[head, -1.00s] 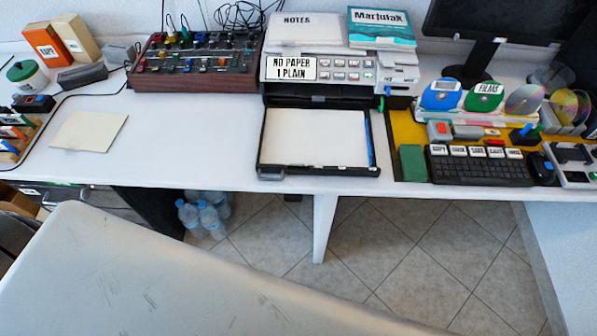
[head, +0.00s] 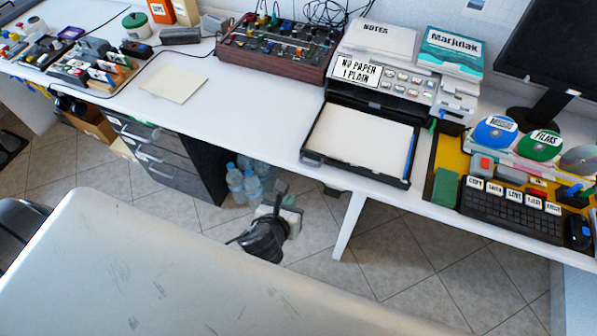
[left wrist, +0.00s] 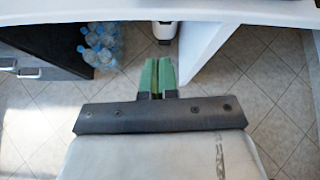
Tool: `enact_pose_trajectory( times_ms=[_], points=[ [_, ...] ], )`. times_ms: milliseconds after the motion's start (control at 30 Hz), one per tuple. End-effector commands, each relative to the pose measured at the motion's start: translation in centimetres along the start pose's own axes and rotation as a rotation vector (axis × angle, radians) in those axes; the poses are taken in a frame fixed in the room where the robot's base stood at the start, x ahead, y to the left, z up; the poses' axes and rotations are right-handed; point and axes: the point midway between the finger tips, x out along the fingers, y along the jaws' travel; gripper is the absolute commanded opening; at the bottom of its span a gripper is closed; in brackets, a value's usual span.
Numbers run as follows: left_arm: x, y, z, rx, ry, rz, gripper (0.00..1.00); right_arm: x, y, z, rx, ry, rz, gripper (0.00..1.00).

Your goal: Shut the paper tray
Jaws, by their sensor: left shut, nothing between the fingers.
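The black paper tray (head: 352,171) is pulled out from the front of the printer (head: 450,103) and juts toward the desk's front edge. White paper (head: 358,138) lies in it, with a blue strip along its right side. The printer's label (head: 358,71) reads "NO PAPER 1 PLAIN". My left gripper (head: 278,200) is below and left of the tray in the head view, in front of the desk, touching nothing there. In the left wrist view, its green fingers (left wrist: 158,74) are together and empty, pointing under the desk. My right gripper is out of view.
A desk leg (head: 349,225) stands below the tray. Water bottles (head: 244,183) and a drawer unit (head: 160,155) are under the desk to the left. A keyboard (head: 508,208) lies right of the tray. The desk left of the tray is mostly clear.

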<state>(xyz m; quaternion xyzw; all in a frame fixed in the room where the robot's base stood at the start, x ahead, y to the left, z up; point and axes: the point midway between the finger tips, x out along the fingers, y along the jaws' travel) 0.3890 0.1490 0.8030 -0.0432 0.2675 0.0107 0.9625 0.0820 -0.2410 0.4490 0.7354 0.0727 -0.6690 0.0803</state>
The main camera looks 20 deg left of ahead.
Motion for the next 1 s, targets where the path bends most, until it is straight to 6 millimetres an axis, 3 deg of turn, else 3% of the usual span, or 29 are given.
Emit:
enact_pose_trajectory(
  times_ms=[100,267,700,1000],
  points=[
    [-0.8,-0.5,1.9,0.085,-0.039,-0.004,0.0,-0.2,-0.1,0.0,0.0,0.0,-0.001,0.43],
    [0.4,-0.6,2.1,0.101,-0.045,-0.003,0.0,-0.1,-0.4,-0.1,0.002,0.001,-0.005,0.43],
    [9.4,-0.7,2.4,0.094,-0.042,-0.004,0.0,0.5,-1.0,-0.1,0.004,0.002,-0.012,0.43],
    [12.5,-0.8,3.5,0.094,-0.041,-0.005,0.0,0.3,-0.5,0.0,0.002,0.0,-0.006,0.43]
  ],
)
